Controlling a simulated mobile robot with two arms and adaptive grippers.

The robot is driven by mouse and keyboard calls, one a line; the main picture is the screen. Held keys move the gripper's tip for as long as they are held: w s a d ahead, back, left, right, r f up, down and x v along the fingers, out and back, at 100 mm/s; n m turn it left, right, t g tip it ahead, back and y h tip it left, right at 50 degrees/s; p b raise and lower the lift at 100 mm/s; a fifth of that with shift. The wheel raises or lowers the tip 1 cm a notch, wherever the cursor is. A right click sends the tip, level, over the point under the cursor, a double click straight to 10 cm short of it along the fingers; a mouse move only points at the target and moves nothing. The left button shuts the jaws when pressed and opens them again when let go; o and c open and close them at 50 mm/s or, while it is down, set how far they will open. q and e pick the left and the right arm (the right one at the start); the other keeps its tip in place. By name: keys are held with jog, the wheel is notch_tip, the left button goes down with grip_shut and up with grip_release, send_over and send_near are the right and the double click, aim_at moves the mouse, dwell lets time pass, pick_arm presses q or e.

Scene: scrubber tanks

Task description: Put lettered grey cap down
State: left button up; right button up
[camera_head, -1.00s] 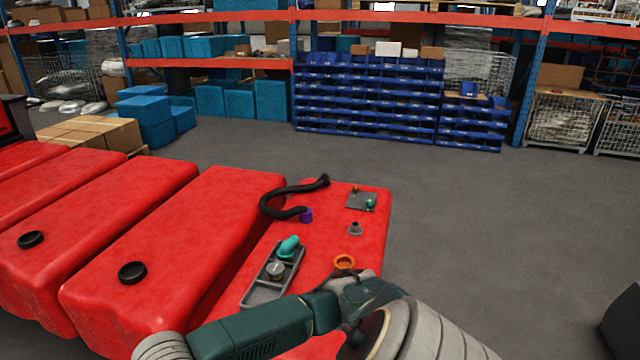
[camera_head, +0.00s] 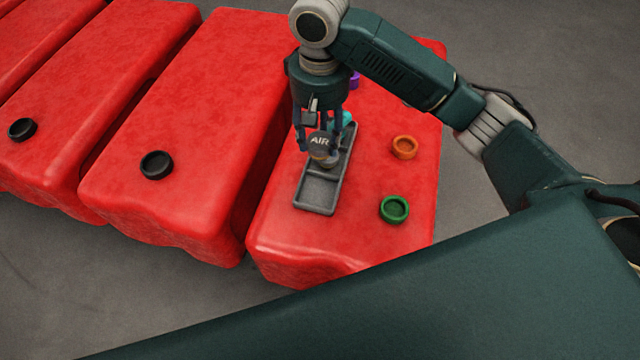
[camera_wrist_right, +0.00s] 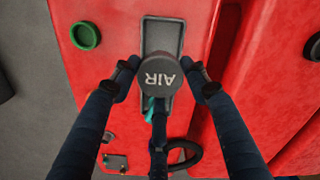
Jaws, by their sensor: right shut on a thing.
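The grey cap (camera_head: 319,142) with the letters AIR on its top is in my right gripper (camera_head: 318,150). The gripper is shut on it, with fingers around its sides. The cap is over the grey tray (camera_head: 318,190) on the red tank; I cannot tell whether it touches the tray. In the right wrist view the cap (camera_wrist_right: 161,76) sits between the fingers (camera_wrist_right: 164,80), letters upside down, and covers the tray's middle. The near compartment of the tray (camera_wrist_right: 162,22) looks empty. A teal part (camera_head: 346,118) lies partly hidden behind the gripper. My left gripper does not show.
An orange ring (camera_head: 404,147) and a green ring (camera_head: 394,209) lie on the red tank (camera_head: 300,245), right of the tray. A purple part (camera_head: 354,80) is behind my right arm. Black caps (camera_head: 156,164) sit on the neighbouring tanks. A black hose (camera_wrist_right: 185,155) shows in the wrist view.

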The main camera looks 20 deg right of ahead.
jog(key=shift+s+a+r, duration=0.15)
jog(key=shift+a+r, duration=0.05)
jog(key=shift+r, duration=0.35)
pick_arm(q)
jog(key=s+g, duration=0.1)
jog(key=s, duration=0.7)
pick_arm(e)
jog(key=f, duration=0.4)
jog(key=shift+s+p, duration=0.25)
jog(key=shift+p, duration=0.1)
jog(key=f, duration=0.5)
jog(key=f+p, duration=0.1)
jog(key=f, duration=0.9)
jog(key=shift+w+p, duration=0.35)
jog(key=shift+f, duration=0.15)
jog(key=o, duration=0.9)
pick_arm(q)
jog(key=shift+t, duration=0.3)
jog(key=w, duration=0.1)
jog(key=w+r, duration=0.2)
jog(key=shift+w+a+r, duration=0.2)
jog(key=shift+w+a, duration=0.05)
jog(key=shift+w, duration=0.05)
pick_arm(e)
jog(key=shift+o, duration=0.2)
